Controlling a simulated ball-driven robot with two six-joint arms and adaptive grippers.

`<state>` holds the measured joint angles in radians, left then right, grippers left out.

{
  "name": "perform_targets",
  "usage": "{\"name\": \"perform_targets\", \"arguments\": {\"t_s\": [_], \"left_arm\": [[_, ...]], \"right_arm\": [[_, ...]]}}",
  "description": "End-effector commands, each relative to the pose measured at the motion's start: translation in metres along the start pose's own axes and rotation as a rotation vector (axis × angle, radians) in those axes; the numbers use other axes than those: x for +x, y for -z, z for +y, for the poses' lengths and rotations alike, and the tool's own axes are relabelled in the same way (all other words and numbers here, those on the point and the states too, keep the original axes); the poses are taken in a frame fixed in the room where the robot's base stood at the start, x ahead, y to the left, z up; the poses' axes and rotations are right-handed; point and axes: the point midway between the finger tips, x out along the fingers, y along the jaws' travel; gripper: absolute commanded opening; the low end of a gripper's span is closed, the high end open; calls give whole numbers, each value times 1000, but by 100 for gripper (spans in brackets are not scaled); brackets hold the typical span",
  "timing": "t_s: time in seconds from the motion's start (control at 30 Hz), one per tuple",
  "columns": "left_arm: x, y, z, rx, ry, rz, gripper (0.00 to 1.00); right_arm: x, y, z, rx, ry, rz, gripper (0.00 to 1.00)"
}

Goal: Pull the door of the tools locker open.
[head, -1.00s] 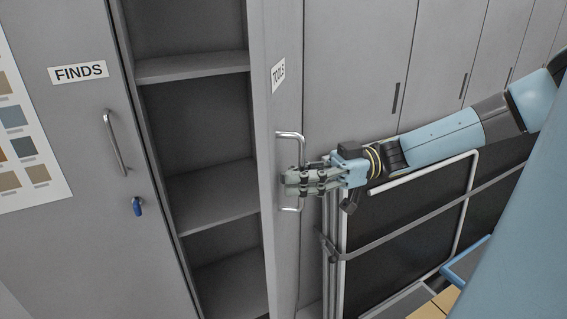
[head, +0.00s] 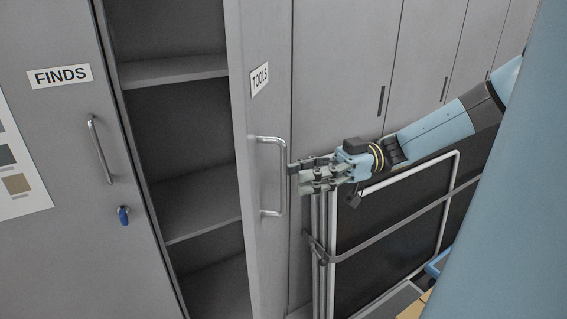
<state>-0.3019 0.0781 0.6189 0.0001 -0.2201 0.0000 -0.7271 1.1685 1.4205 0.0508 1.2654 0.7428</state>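The tools locker door (head: 262,215), with its "TOOLS" label (head: 260,79), stands open. It is seen at a steep angle, with the shelves (head: 200,203) behind it in view to its left. Its metal bar handle (head: 283,178) shows whole on the door's outer face. My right gripper (head: 296,177) reaches in from the right, just right of the handle. Its fingers are apart and nothing shows between them. They appear clear of the bar, though the gap is small. My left gripper is not in view.
The closed "FINDS" door (head: 60,130) with a handle and blue key (head: 123,215) is on the left. A black folded cart or panel with a pale tube frame (head: 400,215) stands below my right arm. More closed lockers (head: 345,70) line the back.

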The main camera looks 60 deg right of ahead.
Motion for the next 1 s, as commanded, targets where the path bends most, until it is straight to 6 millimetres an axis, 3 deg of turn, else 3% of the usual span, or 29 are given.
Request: {"name": "perform_targets", "arguments": {"t_s": [0.1,0.3,0.47,0.7,0.87,1.0], "left_arm": [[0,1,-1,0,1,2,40],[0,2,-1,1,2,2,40],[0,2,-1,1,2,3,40],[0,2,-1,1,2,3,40],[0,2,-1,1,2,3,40],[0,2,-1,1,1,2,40]], "right_arm": [[-29,-2,2,2,-3,-4,34],[-62,-2,5,2,-4,1,34],[-74,-3,6,3,-3,2,34],[-75,-2,6,4,-2,2,34],[-74,-3,6,-28,-5,-1,16],[-74,-20,18,-172,-52,-84,0]]}}
